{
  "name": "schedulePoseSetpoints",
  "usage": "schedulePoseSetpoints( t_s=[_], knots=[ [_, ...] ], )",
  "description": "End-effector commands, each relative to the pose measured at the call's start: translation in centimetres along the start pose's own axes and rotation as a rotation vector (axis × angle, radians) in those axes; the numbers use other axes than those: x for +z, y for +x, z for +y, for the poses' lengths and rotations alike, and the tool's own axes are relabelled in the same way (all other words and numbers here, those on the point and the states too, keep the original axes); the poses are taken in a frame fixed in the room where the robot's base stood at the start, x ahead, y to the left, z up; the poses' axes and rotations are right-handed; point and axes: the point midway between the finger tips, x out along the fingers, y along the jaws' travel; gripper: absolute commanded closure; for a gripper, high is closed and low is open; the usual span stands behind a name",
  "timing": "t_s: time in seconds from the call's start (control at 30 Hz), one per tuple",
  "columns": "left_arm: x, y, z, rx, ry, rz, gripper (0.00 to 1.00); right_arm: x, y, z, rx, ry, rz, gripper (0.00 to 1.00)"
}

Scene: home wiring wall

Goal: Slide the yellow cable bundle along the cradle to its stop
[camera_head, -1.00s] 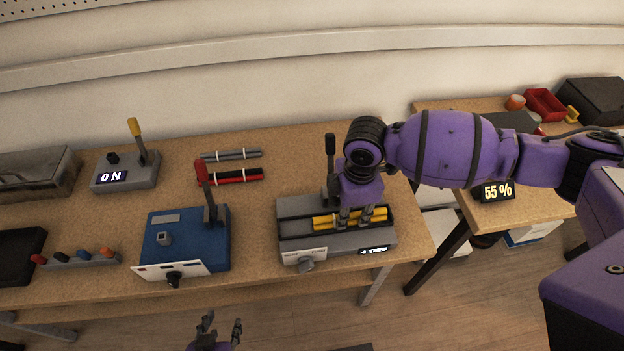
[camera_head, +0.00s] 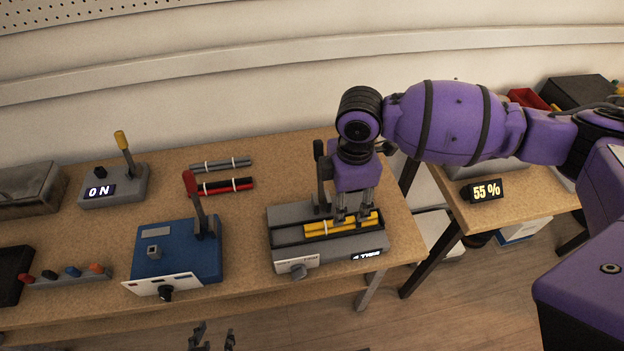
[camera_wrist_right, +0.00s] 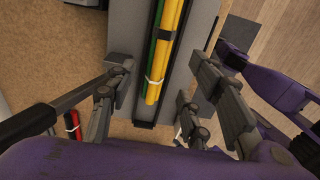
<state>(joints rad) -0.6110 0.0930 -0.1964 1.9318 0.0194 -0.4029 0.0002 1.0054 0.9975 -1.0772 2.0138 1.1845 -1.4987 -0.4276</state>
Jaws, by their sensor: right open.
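The yellow cable bundle (camera_head: 326,226) lies in the dark slot of the grey cradle unit (camera_head: 285,246). The wrist view shows the bundle (camera_wrist_right: 173,50) as yellow strands beside a green one, with a white tie and a black band. My right gripper (camera_head: 354,218) points down over the bundle's right part. In the wrist view its fingers (camera_wrist_right: 154,85) are apart, one on each side of the bundle, and empty. Contact with the cradle cannot be told. My left gripper (camera_head: 212,338) is open and empty at the bottom edge, below the table front.
A black lever (camera_head: 321,172) stands behind the cradle, close to my right gripper. A blue box (camera_head: 180,250) with a red-tipped lever is left of it. Red-black and grey bundles (camera_head: 222,165) lie behind. A gap separates the right table (camera_head: 520,200).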

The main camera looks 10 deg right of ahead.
Motion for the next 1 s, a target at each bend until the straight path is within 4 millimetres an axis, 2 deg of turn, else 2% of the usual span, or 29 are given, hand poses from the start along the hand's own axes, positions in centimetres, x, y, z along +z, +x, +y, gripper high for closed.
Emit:
schedulePoseSetpoints(
  t_s=[0.1, 0.3, 1.0],
  knots=[
    [0.0, 0.0, 0.0, 0.000, 0.000, -0.001, 0.60, 0.1, -2.3, 0.0, 0.002, -0.001, -0.001, 0.54],
    [0.1, 0.0, 0.0, 0.000, 0.000, -0.001, 0.60, 0.1, -4.3, 0.0, -0.001, 0.001, -0.002, 0.54],
    [0.1, 0.0, 0.0, 0.000, 0.000, -0.001, 0.60, 0.1, -4.7, -0.1, -0.001, 0.001, -0.002, 0.54]
  ],
)
